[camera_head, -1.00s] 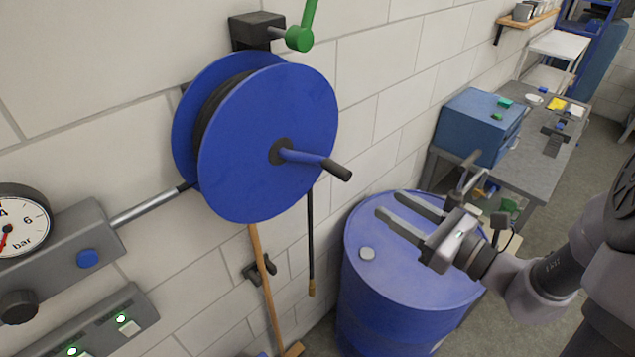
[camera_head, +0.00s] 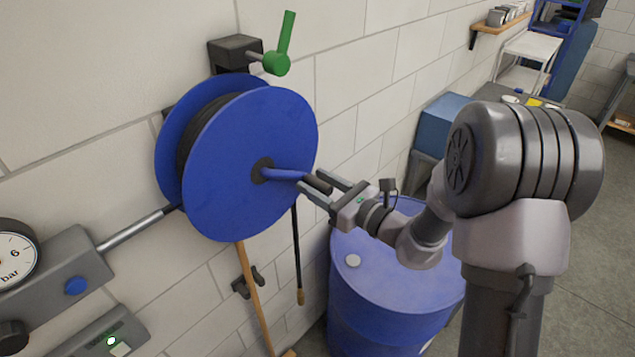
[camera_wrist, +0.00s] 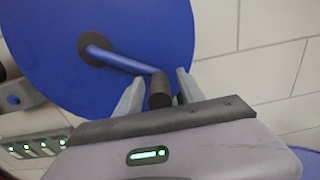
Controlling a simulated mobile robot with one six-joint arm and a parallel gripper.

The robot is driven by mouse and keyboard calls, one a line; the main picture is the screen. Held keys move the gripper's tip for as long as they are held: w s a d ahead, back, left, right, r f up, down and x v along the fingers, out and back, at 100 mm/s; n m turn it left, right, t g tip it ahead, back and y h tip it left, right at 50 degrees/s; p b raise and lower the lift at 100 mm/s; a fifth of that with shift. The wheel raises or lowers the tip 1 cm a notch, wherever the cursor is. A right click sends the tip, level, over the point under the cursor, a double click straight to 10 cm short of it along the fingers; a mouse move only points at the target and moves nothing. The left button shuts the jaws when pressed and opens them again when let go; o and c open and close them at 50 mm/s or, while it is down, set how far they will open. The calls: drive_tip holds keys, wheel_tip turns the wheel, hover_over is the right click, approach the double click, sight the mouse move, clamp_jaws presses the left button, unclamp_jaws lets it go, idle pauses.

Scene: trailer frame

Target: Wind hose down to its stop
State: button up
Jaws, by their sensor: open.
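The blue hose reel (camera_head: 225,170) is fixed to the wall, with dark hose (camera_head: 200,125) wound between its discs. Its blue crank (camera_head: 283,175) ends in a black handle grip (camera_head: 319,182). My gripper (camera_head: 317,187) is open at the crank, with its fingers on either side of the black grip. In the wrist view the grip (camera_wrist: 160,92) lies between the two spread fingers (camera_wrist: 158,92), nearer the right one. Contact cannot be told. The hose's free end (camera_head: 298,260) hangs below the reel with a brass-coloured tip.
A green lever (camera_head: 277,60) sits above the reel. A blue drum (camera_head: 390,270) stands below my gripper. A gauge (camera_head: 15,255) and a grey panel (camera_head: 70,265) are at lower left. A wooden handle (camera_head: 253,295) leans on the wall.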

clamp_jaws()
idle(1.3)
